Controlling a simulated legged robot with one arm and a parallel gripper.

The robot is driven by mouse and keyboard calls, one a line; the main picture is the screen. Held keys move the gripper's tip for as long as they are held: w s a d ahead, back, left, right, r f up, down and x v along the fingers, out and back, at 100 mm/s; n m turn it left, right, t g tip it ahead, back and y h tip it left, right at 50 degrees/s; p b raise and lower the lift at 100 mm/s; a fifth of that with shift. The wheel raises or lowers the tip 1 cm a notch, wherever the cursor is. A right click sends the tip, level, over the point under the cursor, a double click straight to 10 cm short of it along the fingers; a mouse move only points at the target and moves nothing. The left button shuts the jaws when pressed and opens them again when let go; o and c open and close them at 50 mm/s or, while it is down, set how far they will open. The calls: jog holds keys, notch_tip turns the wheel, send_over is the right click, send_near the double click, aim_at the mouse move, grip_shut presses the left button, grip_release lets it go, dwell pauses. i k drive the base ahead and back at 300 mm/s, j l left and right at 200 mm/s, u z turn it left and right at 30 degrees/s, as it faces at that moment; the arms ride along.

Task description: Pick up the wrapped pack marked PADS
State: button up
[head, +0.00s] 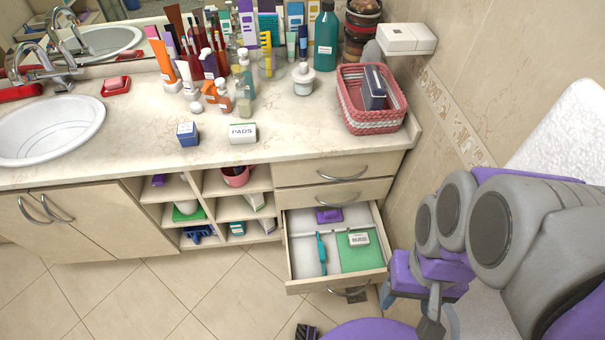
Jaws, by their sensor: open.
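The wrapped pack marked PADS (242,133) is a small white block with a greenish edge. It sits on the vanity counter near its front edge, just right of a small blue box, with a gap between them. My gripper (408,313) is at the lower right, in front of and to the right of the open drawer. It is open, I see nothing held in it, and it is well apart from the pack. Nothing covers the pack in this view.
The blue box (187,134) stands left of the pack. Several bottles and tubes crowd behind, and a pink woven basket (369,121) stands to the right. An open drawer (336,281) juts out below the counter, holding a green item and a small white pack (358,239).

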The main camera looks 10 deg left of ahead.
aim_at(239, 134)
jog(key=j, duration=1.8)
jog(key=j+z, duration=0.25)
jog(key=j, duration=0.15)
jog(key=k+j+z, duration=0.1)
jog(key=j+z, duration=0.15)
jog(key=k+j+z, duration=0.1)
jog(key=j+z, duration=0.15)
jog(key=j, duration=0.2)
jog(key=k+j+z, duration=0.1)
jog(key=j+z, duration=0.3)
jog(key=z, duration=0.55)
